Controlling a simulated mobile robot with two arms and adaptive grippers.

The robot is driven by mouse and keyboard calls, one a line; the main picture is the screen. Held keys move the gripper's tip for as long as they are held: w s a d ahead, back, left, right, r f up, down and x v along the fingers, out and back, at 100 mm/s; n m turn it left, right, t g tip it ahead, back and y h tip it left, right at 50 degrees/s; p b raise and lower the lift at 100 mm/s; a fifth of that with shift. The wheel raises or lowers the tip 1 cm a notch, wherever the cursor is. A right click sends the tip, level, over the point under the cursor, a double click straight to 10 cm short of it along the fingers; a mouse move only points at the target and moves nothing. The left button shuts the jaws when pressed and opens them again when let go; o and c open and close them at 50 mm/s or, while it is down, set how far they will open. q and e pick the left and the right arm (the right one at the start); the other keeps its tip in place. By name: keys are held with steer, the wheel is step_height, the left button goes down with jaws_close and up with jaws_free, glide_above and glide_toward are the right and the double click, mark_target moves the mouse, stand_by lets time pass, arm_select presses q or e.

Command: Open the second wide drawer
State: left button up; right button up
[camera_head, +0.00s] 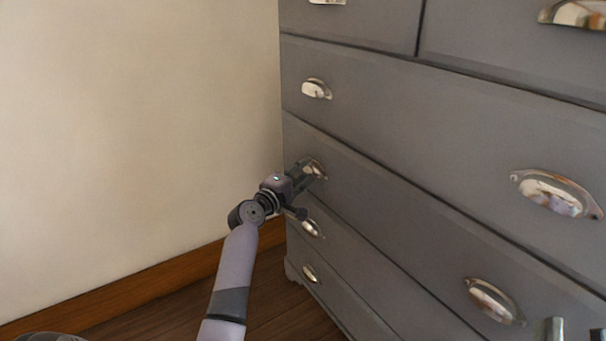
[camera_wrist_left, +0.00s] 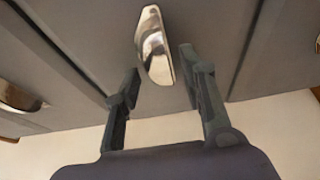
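The grey chest's second wide drawer (camera_head: 400,215) is shut flush with the front. It has two shiny metal cup handles, the left one (camera_head: 316,167) and the right one (camera_head: 494,301). My left gripper (camera_head: 306,191) is at the left handle, partly covering it. In the left wrist view the handle (camera_wrist_left: 154,47) lies just ahead of and between the spread fingertips (camera_wrist_left: 159,66). The fingers are open and a gap shows on both sides; contact cannot be made out. Two grey fingertips of my right gripper (camera_head: 577,331) show apart at the bottom right edge, below the right handle.
The first wide drawer (camera_head: 420,115) above and the lower drawers (camera_head: 345,260) are shut, with similar protruding handles. A cream wall (camera_head: 130,130) with a wooden skirting board (camera_head: 130,288) stands left of the chest. Bare wooden floor (camera_head: 170,318) lies between.

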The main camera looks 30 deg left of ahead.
arm_select(q)
steer(key=shift+f, duration=0.1)
steer(key=c, duration=0.8)
jaws_close()
steer(key=shift+f, duration=0.15)
